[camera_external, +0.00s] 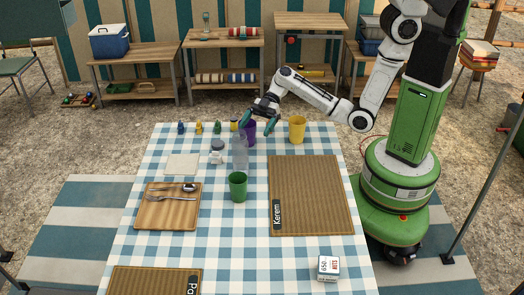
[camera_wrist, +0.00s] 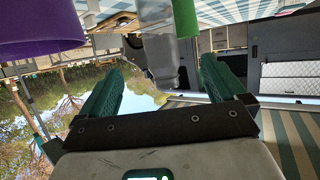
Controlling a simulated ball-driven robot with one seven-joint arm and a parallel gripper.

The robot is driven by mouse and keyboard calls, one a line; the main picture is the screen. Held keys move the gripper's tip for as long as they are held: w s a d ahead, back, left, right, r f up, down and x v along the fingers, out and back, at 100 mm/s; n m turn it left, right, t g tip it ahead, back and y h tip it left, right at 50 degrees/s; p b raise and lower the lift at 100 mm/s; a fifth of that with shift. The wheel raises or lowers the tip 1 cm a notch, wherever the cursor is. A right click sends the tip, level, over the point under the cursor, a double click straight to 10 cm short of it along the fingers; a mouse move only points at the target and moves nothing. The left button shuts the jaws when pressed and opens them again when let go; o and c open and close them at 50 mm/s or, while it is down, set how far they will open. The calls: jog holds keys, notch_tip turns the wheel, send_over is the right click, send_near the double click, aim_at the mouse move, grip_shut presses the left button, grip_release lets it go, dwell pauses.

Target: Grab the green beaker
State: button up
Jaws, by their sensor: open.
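The green beaker (camera_external: 238,188) stands upright on the checked tablecloth, right of the cutlery board. A clear bottle (camera_external: 240,155) stands just behind it, toward my gripper. My gripper (camera_external: 260,121) is open and empty at the far side of the table, above and beside the purple cup (camera_external: 251,137). In the wrist view the green beaker (camera_wrist: 185,16) shows only partly at the top edge, beyond the open fingers (camera_wrist: 161,66). The purple cup (camera_wrist: 38,28) fills the upper left there, close to the camera and outside the fingers.
A yellow cup (camera_external: 297,132) stands right of the purple cup. A white-lidded jar (camera_external: 217,153) is left of the bottle. A brown mat (camera_external: 310,195) lies to the right, a wooden board with cutlery (camera_external: 160,216) to the left. The cloth in front of the beaker is clear.

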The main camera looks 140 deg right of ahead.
notch_tip(320, 180, up, 19)
jog(key=w+a+f+n+g+h, duration=0.3)
jog(key=w+a+f+n+h, duration=0.4)
jog(key=w+n, duration=0.4)
jog(key=w+a+r+n+t+h, duration=0.2)
jog(key=a+r+n+h, duration=0.3)
jog(key=a+n, duration=0.75)
jog(key=n, duration=0.3)
send_near(233, 181)
notch_tip(233, 181, up, 3)
jog(key=w+a, duration=0.1)
jog(key=a, duration=0.1)
jog(key=shift+g+y, duration=0.3)
jog(key=x, duration=1.1)
jog(key=shift+r+b, duration=0.1)
jog(key=shift+b, duration=0.25)
